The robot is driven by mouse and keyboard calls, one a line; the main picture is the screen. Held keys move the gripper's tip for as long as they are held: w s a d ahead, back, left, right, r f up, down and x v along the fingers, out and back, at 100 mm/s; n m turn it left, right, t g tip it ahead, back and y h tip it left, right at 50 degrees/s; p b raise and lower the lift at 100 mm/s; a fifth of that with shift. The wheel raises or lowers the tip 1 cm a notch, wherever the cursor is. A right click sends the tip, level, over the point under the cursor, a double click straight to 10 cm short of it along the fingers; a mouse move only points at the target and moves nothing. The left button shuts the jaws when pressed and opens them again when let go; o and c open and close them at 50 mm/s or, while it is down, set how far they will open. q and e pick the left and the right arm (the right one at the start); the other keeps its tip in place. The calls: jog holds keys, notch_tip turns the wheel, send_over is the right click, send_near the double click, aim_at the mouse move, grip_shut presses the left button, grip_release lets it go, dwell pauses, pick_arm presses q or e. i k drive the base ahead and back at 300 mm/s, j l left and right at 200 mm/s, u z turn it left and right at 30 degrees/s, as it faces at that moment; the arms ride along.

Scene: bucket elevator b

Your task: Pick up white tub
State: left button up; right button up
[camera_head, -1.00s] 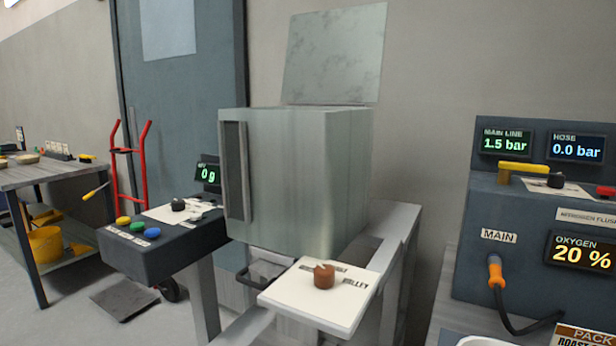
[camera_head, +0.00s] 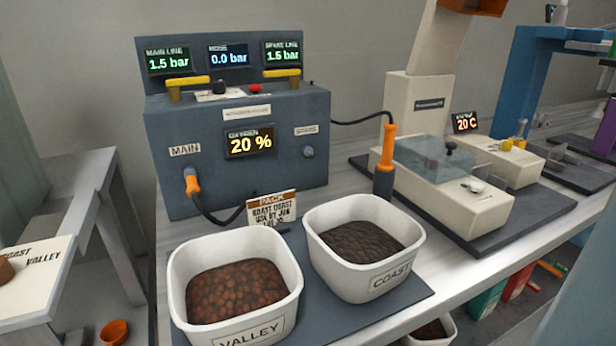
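Two white tubs stand side by side on a dark mat (camera_head: 395,297) on the bench. The nearer left tub (camera_head: 285,299), labelled VALLEY, holds reddish-brown beans. The right tub (camera_head: 412,262), labelled COAST, holds darker beans and stands a little farther back. A third white tub (camera_head: 436,335) with dark contents is partly visible below the bench's front edge, cut off by the picture's bottom. Neither of my grippers is in view.
Behind the tubs are a small sign (camera_head: 271,209) and a dark gas console (camera_head: 240,140) with a hose. A clear-lidded white machine (camera_head: 450,190) stands to the right. An orange cup (camera_head: 114,331) is low at left.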

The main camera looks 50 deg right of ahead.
aim_at(363, 246)
jog(key=z, duration=1.9)
